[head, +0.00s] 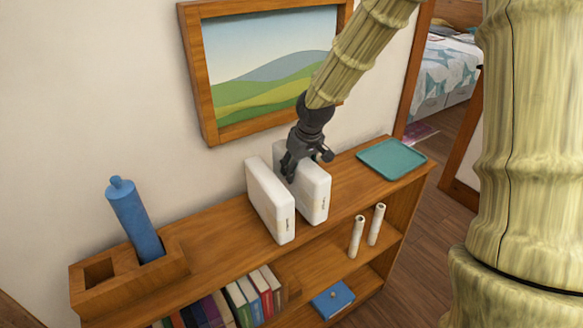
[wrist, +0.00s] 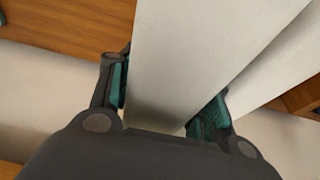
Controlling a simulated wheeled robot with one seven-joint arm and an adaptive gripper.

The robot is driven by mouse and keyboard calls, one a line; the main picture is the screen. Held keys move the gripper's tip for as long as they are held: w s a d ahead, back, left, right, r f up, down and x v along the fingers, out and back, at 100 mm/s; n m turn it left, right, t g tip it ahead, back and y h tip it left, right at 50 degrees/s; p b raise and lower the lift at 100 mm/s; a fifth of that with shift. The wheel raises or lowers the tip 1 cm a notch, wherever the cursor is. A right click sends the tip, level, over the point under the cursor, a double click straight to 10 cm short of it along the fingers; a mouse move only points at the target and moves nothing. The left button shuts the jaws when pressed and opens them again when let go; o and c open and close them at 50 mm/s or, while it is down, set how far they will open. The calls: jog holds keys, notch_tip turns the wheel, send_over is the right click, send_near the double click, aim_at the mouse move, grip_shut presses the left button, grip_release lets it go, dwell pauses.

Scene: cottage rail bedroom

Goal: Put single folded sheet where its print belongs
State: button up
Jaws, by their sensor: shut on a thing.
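Two white, block-like folded sheets stand upright side by side on top of the wooden shelf unit in the head view: a left white sheet (head: 268,200) and a right white sheet (head: 315,195). Each has small dark print low on its narrow edge, too small to read. My gripper (head: 294,170) comes down from above and is shut on the right white sheet, with one finger in the gap between the two. In the wrist view, the held sheet (wrist: 190,55) fills the space between the teal finger pads. I cannot tell whether it is clear of the shelf top.
A teal tray (head: 392,159) lies at the shelf top's right end. A blue bottle-like cylinder (head: 136,222) stands in a wooden holder (head: 128,279) at the left. Books (head: 240,300), two pale rolls (head: 356,236) and a blue box (head: 333,299) sit below. A framed picture (head: 270,65) hangs behind.

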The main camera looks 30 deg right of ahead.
jog(key=shift+w+a+f+p, duration=0.15)
jog(key=shift+w+f+p, duration=1.2)
jog(key=shift+w+f, duration=0.3)
jog(key=shift+s+f, duration=0.1)
jog(key=shift+f, duration=0.05)
jog(key=o, duration=1.4)
jog(key=shift+s, duration=0.1)
